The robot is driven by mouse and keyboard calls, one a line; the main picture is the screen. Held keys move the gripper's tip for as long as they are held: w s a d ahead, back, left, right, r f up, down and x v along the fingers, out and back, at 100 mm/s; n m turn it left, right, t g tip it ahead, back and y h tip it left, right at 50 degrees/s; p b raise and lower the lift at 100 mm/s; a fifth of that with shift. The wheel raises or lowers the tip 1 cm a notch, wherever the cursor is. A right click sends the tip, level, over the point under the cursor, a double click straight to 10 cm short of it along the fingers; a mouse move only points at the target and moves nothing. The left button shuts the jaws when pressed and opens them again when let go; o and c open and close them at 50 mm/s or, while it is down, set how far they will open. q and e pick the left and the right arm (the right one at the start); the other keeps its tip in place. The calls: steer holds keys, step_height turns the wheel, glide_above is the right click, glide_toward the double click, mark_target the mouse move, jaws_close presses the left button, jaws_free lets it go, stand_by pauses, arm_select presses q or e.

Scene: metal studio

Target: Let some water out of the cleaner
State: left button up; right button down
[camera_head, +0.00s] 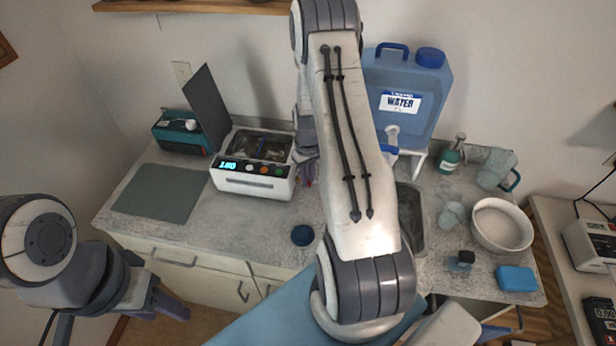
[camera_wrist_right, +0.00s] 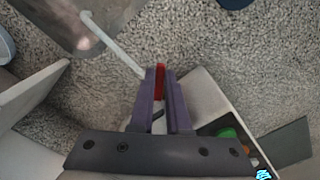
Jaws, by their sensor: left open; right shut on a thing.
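The cleaner (camera_head: 252,178) is a white box with an open top, a lit display and coloured buttons, on the counter left of centre. Its white side also shows in the right wrist view (camera_wrist_right: 203,98). My right gripper (camera_head: 307,172) is beside the cleaner's right side, mostly hidden behind my arm. In the right wrist view its purple fingers (camera_wrist_right: 160,75) are shut on a red handle (camera_wrist_right: 160,82). A pale tube (camera_wrist_right: 112,44) runs from near the fingertips toward the sink (camera_wrist_right: 85,25). I cannot see water flow. My left gripper (camera_head: 165,303) is open and empty at lower left.
A blue water jug (camera_head: 408,85) stands on a white stand behind my right arm. The sink (camera_head: 412,225) is partly hidden by that arm. A white bowl (camera_head: 502,226), blue sponge (camera_head: 516,279) and cups lie right. A grey mat (camera_head: 160,193) lies left of the cleaner.

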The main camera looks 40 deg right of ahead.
steer(key=shift+a+m, duration=0.1)
steer(key=shift+m, duration=0.2)
steer(key=m, duration=0.1)
steer(key=m+b, duration=0.1)
steer(key=shift+w+a+m, duration=0.15)
steer(key=shift+a+m, duration=0.15)
steer(key=shift+a, duration=0.1)
steer(key=shift+w+a+m+b, duration=0.25)
steer(key=shift+m+b, duration=0.2)
steer(key=shift+m, duration=0.55)
steer(key=shift+w+a+m+b, duration=0.1)
steer(key=shift+a+m+b, duration=0.25)
steer(key=shift+m, duration=0.65)
steer(key=c, duration=0.9)
jaws_free()
steer(key=shift+d, duration=0.1)
